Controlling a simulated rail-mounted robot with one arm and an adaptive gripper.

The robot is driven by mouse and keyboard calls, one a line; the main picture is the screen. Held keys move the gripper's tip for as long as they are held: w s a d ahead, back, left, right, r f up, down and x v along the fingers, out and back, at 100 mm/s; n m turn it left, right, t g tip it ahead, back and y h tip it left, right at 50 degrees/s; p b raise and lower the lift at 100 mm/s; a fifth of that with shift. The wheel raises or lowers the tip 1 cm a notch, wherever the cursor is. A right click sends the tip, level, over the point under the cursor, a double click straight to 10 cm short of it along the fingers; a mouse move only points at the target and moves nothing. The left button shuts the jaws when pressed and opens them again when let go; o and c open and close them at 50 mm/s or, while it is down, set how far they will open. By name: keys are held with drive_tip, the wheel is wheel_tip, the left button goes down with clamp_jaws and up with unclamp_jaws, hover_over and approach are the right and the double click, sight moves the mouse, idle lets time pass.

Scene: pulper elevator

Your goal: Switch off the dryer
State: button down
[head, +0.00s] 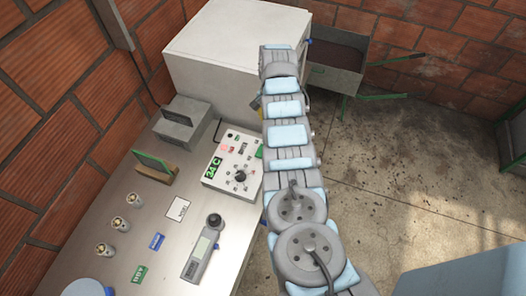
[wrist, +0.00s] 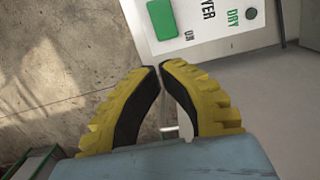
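A white control box (head: 236,160) with a green "34 C" display, knobs and small switches sits on the metal bench. In the wrist view, a white panel (wrist: 205,38) carries "DRYER", "ON" and "DRY" lettering, a green rectangle (wrist: 161,19) and a small dark round knob (wrist: 251,13). My gripper (wrist: 160,67) has yellow fingers with black pads. Its tips meet or nearly meet, with nothing visible between them. The tips are just short of the panel's lower edge in the picture; I cannot tell whether they touch it. In the head view my arm hides most of the gripper.
A large white cabinet (head: 235,45) stands at the back of the bench (head: 205,225). A grey box (head: 183,124), several small cups (head: 118,224) and a handheld device (head: 203,248) are on the bench. A metal cart (head: 335,75) stands behind my arm. The floor at right is mostly clear.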

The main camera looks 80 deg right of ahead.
drive_tip(key=shift+w+a+r+y+b, duration=0.15)
drive_tip(key=shift+w+a+b, duration=0.1)
drive_tip(key=shift+a, duration=0.35)
drive_tip(key=shift+w+a+f+y+b, duration=0.15)
drive_tip(key=shift+a+b, duration=0.1)
drive_tip(key=shift+a, duration=0.35)
drive_tip(key=shift+r, duration=0.1)
drive_tip(key=shift+w+a+f, duration=0.1)
drive_tip(key=shift+a+f, duration=0.3)
drive_tip(key=shift+f, duration=1.9)
drive_tip(key=shift+s+a+f, duration=0.1)
drive_tip(key=shift+a+f, duration=0.3)
drive_tip(key=shift+f, duration=1.9)
drive_tip(key=shift+w+a+f, duration=0.1)
drive_tip(key=shift+a+f, duration=0.3)
drive_tip(key=shift+f, duration=1.9)
drive_tip(key=shift+p, duration=0.6)
